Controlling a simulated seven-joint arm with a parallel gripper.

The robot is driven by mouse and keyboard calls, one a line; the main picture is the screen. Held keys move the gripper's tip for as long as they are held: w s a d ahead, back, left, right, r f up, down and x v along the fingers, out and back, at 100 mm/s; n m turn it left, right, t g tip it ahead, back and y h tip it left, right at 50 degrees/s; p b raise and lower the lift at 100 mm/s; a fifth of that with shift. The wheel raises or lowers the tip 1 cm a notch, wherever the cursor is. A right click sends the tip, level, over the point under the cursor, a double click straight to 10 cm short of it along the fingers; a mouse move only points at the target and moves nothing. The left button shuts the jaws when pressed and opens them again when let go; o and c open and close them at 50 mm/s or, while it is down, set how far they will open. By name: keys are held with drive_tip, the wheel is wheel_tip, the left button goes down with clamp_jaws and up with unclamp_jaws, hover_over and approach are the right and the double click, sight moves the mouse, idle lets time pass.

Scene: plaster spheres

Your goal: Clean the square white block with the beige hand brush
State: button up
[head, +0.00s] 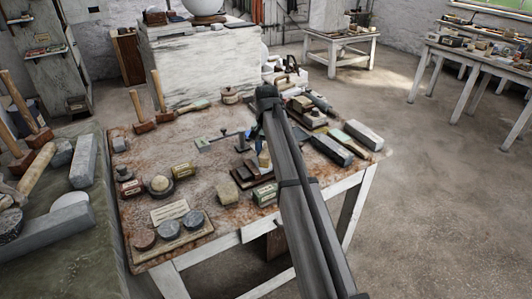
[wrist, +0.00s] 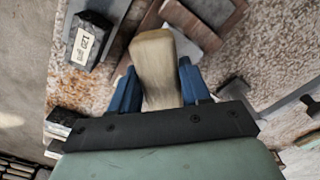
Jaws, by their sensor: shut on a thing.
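My gripper (head: 258,146) is over the middle of the work table, with its blue fingers partly hidden by my dark arm. In the wrist view its fingers (wrist: 158,92) are shut on a beige, block-like thing, which I take to be the hand brush (wrist: 155,55). It also shows below the fingers in the head view (head: 264,159). No contact with the brush shows.
The work table (head: 185,145) is crowded. A labelled box (wrist: 88,40) stands left of the brush in the wrist view. A dark metal tool (wrist: 285,100) lies at right. Mallets (head: 140,112) stand at the back left. Bare table surface shows left of my gripper.

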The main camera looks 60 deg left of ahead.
drive_tip(key=shift+w+a, duration=0.7)
drive_tip(key=shift+a, duration=0.05)
drive_tip(key=shift+s+d, duration=0.1)
drive_tip(key=shift+s+d+f, duration=0.1)
drive_tip(key=shift+s+d, duration=1.4)
drive_tip(key=shift+w+a+r, duration=0.7)
drive_tip(key=shift+w+a, duration=0.1)
drive_tip(key=shift+w, duration=0.05)
drive_tip(key=shift+f, duration=0.65)
